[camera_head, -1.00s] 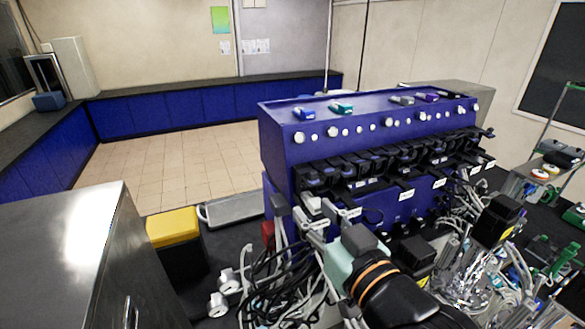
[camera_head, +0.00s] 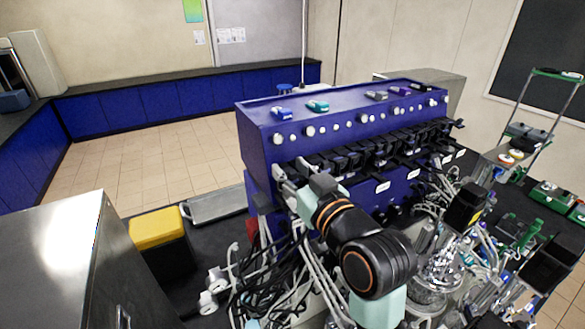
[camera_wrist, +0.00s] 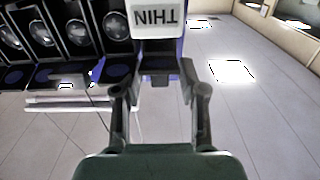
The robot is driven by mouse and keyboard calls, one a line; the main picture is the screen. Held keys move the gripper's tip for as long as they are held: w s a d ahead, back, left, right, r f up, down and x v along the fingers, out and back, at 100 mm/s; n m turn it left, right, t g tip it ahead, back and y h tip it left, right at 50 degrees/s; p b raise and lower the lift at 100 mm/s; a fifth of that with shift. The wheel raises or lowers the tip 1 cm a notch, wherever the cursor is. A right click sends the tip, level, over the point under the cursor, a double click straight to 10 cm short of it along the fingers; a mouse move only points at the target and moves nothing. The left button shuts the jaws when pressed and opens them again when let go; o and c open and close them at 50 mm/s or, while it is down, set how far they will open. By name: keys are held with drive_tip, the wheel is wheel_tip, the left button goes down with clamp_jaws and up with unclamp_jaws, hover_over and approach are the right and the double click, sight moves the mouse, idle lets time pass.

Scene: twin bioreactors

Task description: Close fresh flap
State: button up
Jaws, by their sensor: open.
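A blue pump unit (camera_head: 262,140) carries a row of black flaps (camera_head: 375,155) along its front. I cannot tell by a label which is the fresh flap. My gripper (camera_head: 288,180) is at the left end of this row, with the arm partly hiding the unit's front. In the wrist view my gripper (camera_wrist: 158,72) is open, its two fingers apart. A white block (camera_wrist: 157,14) with upside-down letters "THIN" lies ahead of the fingertips. A dark piece (camera_wrist: 157,45) shows just below it, between the fingers; contact is unclear. Black pump heads with round fronts (camera_wrist: 72,32) lie to the left.
Cables (camera_head: 270,275) and tubing crowd the bench below my arm. A yellow-topped box (camera_head: 157,230) and a metal cabinet (camera_head: 55,255) stand at left. Glass vessels (camera_head: 435,270) stand at right. Small coloured items, including a teal one (camera_head: 317,106), lie on the unit.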

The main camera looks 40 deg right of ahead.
clamp_jaws()
drive_tip(key=shift+f, duration=0.15)
drive_tip(key=f+t+b, duration=0.1)
drive_tip(key=b, duration=0.3)
drive_tip(key=shift+s, duration=0.1)
drive_tip(key=t+b, duration=0.1)
drive_tip(key=b, duration=0.2)
drive_tip(key=t+b, duration=0.1)
drive_tip(key=b, duration=0.1)
drive_tip(key=shift+s+a+f+h+b, duration=0.1)
drive_tip(key=shift+f+h+b, duration=0.25)
drive_tip(key=shift+h+b, duration=0.05)
drive_tip(key=t+b, duration=0.2)
drive_tip(key=b, duration=0.5)
drive_tip(key=shift+s+f+t+h, duration=0.1)
drive_tip(key=shift+t+h, duration=0.2)
drive_tip(key=shift+h, duration=0.1)
drive_tip(key=shift+t+b, duration=0.4)
drive_tip(key=shift+b, duration=0.5)
drive_tip(key=shift+r+t+b, duration=0.3)
drive_tip(key=shift+b, duration=0.25)
drive_tip(key=shift+r, duration=0.1)
